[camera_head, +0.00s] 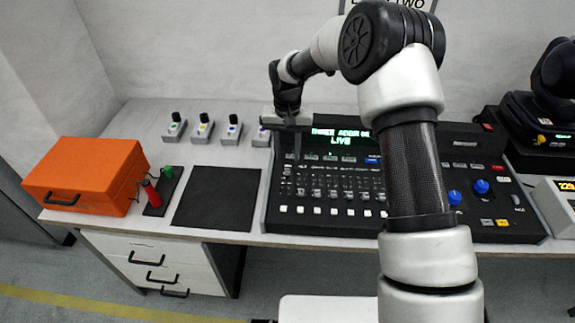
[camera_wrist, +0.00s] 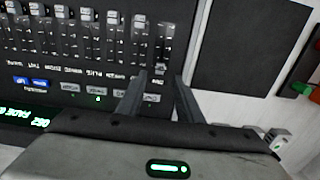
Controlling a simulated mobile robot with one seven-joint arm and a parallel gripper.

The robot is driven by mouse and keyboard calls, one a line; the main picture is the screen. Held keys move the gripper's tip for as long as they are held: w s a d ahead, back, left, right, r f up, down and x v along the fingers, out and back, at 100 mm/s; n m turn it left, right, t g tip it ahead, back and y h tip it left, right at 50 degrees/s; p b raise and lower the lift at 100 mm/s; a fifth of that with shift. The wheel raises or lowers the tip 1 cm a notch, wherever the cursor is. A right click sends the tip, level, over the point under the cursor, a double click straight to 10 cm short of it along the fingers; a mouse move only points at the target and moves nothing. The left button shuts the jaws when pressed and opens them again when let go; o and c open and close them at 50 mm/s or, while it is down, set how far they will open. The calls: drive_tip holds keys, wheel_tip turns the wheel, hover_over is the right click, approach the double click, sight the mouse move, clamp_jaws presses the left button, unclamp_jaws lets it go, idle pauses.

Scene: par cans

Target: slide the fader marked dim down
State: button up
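The console (camera_head: 270,218) lies on the desk with a row of faders. In the wrist view, one end fader's small dark cap (camera_wrist: 160,68) sits near the display end of its slot. The neighbouring light caps (camera_wrist: 139,20) sit farther toward the front edge. My gripper (camera_head: 296,152) points down over the console's left end. In the wrist view its two fingers (camera_wrist: 161,77) are spread apart, and the cap shows between their tips. I cannot tell whether they touch it. Labels are small and upside down in the wrist view; I cannot clearly read dim.
The console's green-lit display (camera_head: 340,137) is behind the faders. Four small knob boxes (camera_head: 230,138) stand along the back. A black mat (camera_head: 215,200), red and green handles (camera_head: 152,194) and an orange case (camera_head: 82,172) lie to the left. The mat is empty.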

sight(287, 170)
wheel_tip(287, 170, down, 6)
drive_tip(key=shift+r, duration=0.1)
clamp_jaws()
